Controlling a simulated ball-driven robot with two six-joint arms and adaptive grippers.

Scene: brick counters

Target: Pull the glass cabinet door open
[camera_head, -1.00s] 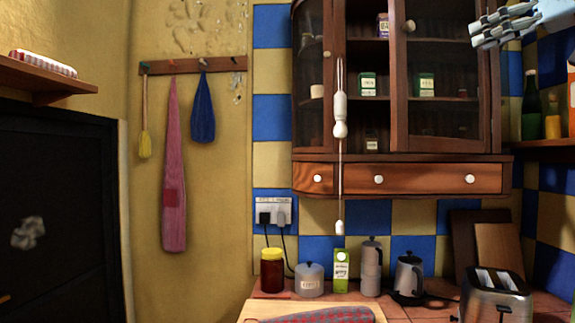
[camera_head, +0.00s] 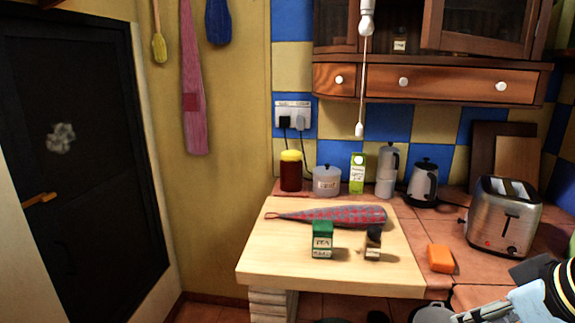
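The glass-fronted wooden cabinet (camera_head: 460,65) hangs at the upper right, and its top is cut off. Its right glass door (camera_head: 480,22) seems to stand ajar, with an uncovered shelf gap to its left. The door's knob is out of the picture. My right gripper (camera_head: 478,315) is at the bottom right edge, well below and apart from the door. It is mostly cut off, so I cannot tell how far its fingers are apart. My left gripper is not in view.
A pull cord (camera_head: 363,90) hangs before the cabinet. Below are a wooden board (camera_head: 290,270) with a tea box (camera_head: 322,240), a toaster (camera_head: 503,217), a kettle (camera_head: 423,183) and an orange block (camera_head: 440,258). A black door (camera_head: 80,180) is at left.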

